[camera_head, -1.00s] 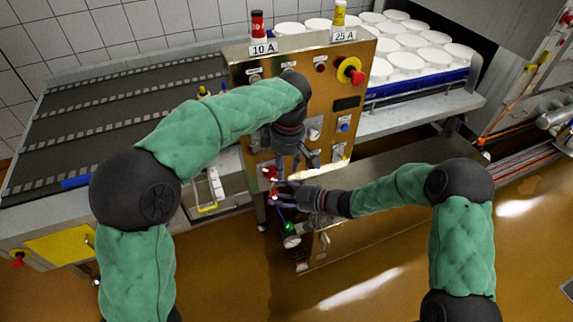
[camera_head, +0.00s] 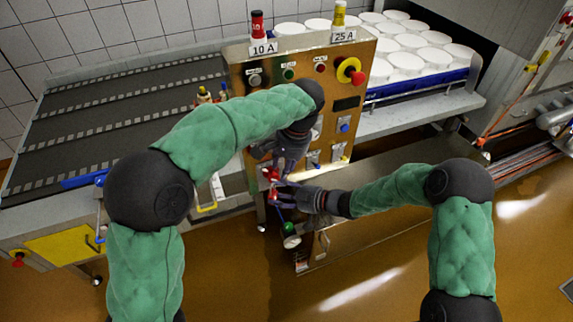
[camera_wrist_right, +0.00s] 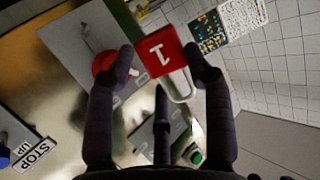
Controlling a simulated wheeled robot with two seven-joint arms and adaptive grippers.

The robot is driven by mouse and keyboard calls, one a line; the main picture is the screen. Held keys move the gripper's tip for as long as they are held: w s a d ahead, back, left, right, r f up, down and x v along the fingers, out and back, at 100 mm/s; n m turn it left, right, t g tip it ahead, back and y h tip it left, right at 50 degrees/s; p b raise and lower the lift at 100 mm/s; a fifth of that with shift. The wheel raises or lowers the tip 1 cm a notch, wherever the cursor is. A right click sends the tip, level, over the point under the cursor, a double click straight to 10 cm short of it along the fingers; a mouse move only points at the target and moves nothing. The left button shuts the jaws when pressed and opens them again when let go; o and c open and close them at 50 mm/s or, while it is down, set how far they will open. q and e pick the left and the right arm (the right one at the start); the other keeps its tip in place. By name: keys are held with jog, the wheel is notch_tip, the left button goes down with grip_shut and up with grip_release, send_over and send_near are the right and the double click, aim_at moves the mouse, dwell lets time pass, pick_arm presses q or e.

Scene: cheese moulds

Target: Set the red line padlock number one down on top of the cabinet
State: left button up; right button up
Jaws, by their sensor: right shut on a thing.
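The red padlock, marked 1 with a pale shackle, is between the fingers of my right gripper (camera_wrist_right: 162,62) in the right wrist view, where its red body (camera_wrist_right: 161,49) shows. In the head view my right gripper (camera_head: 281,192) is low in front of the steel cabinet (camera_head: 300,96), beside its lower left edge, and the padlock is small and partly hidden there. My left gripper (camera_head: 266,161) is just above it, its fingers looking spread, with a red part close to them. The cabinet top is well above both grippers.
A red-capped cylinder (camera_head: 257,24) and a yellow-capped one (camera_head: 339,16) stand at the cabinet top, behind labels 10 A and 25 A. Bare top shows between them. A conveyor (camera_head: 120,115) is left; white moulds (camera_head: 405,62) are behind right. My left arm crosses the panel.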

aim_at(273, 193)
pick_arm(q)
jog(key=w+a+f+m, duration=0.1)
jog(key=f+m, duration=0.2)
jog(key=m, duration=0.8)
jog(key=w+a+f+m+t+y, duration=0.1)
jog(key=f+m, duration=0.3)
jog(key=m, duration=0.8)
jog(key=w+a+f+m+y, duration=0.1)
jog(key=f+m, duration=0.3)
jog(key=m, duration=0.7)
jog(key=shift+a+f+m, duration=0.25)
jog(key=shift+a+m, duration=0.05)
jog(key=shift+a, duration=0.1)
